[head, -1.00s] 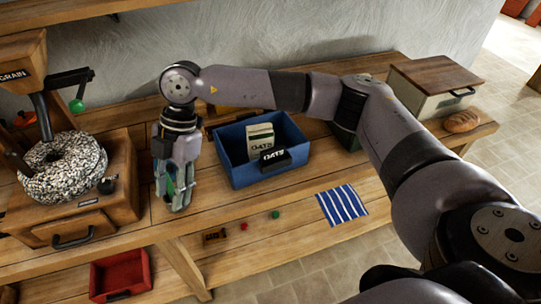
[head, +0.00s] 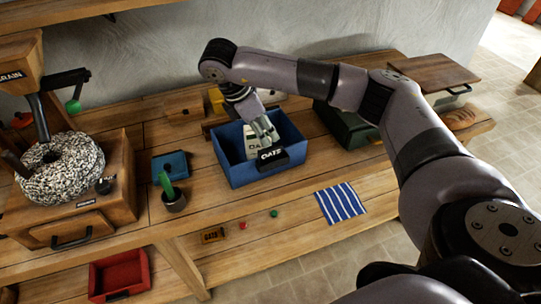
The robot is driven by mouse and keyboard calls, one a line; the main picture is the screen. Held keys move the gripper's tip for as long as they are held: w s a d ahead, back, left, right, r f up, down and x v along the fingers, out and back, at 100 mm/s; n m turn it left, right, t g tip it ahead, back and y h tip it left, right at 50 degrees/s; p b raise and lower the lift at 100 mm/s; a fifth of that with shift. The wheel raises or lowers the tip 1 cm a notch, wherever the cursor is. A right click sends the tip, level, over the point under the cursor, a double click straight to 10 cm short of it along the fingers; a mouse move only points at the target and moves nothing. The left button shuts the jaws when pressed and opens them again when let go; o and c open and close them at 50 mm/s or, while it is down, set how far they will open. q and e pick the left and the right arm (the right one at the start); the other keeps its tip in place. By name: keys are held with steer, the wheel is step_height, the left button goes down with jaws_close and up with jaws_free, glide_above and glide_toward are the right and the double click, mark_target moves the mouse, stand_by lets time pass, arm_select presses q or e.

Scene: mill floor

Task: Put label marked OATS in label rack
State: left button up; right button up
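A black label with white letters reading OATS (head: 271,154) stands at the front wall of the blue bin (head: 240,176). My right gripper (head: 267,138) points down into the bin, with its fingertips just above or at the top of the label. I cannot tell whether they touch it or how far apart the fingers are. I cannot make out the label rack for certain; a low wooden piece (head: 212,127) behind the bin is partly hidden. My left gripper is not in view.
A grain mill (head: 88,200) stands at the left. A dark green box (head: 345,125) is right of the bin. A striped cloth (head: 341,203) lies at the front edge.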

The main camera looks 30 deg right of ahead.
mark_target(271, 148)
steer(key=shift+x, duration=1.4)
steer(key=f+p, duration=0.1)
steer(key=f, duration=0.2)
steer(key=shift+d+f+p, duration=0.15)
steer(key=shift+d+p, duration=0.1)
steer(key=shift+p, duration=0.1)
steer(key=shift+d+f, duration=0.2)
steer(key=shift+f, duration=0.35)
jaws_close()
